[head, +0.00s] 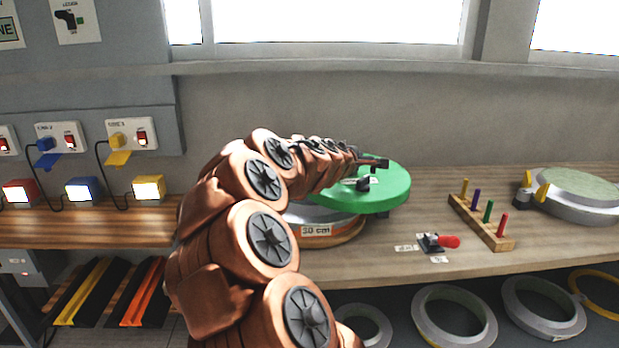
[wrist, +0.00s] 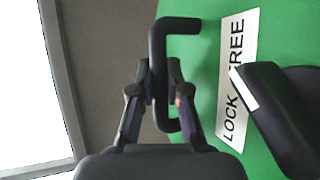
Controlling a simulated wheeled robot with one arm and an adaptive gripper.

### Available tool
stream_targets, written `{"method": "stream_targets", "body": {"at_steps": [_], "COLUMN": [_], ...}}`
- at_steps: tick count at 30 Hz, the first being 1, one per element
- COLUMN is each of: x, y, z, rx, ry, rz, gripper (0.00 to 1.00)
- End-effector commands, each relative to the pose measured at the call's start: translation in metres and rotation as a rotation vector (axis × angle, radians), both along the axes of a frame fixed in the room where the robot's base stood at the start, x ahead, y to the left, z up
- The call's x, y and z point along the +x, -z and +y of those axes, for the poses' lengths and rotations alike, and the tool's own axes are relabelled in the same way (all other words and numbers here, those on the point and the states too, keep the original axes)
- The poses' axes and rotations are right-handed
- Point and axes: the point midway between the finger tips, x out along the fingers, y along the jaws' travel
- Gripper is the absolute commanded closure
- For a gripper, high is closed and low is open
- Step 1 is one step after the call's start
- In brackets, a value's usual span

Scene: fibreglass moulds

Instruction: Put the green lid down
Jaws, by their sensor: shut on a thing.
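The green lid (head: 390,193) is a thick round disc over and to the right of the round mould (head: 350,232) labelled "30 cm". Its right part overhangs the mould; I cannot tell whether it touches it. My gripper (head: 372,163) is at the lid's top. In the wrist view, my gripper (wrist: 161,78) is shut on the lid's black bent handle (wrist: 178,25). The green lid's face (wrist: 195,65) there carries a white "LOCK FREE" label (wrist: 238,75) and a black lever (wrist: 275,110) with a white mark. My arm hides part of the lid and mould.
On the bench (head: 380,260) right of the lid are a red-handled toggle clamp (head: 440,242), a wooden rack with coloured pegs (head: 483,222) and another round mould (head: 575,195) with yellow parts. Several rings (head: 455,315) lie below. Bare bench lies before the rack.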

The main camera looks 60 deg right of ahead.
Motion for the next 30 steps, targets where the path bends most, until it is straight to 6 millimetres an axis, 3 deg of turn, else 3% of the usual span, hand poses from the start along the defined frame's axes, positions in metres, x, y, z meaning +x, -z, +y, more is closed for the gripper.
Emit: {"method": "stream_targets", "body": {"at_steps": [1,15,21,26,30], "x": [0.014,0.111,0.128,0.131,0.13], "y": [0.0,0.009,0.012,0.016,0.03], "z": [0.002,0.02,0.023,0.024,0.023], "rx": [-0.003,-0.003,0.0,0.0,-0.001], "ry": [-0.005,-0.008,-0.004,-0.004,-0.003], "rz": [0.003,0.0,0.002,0.002,0.005], "gripper": [1.0,1.0,1.0,1.0,1.0]}}
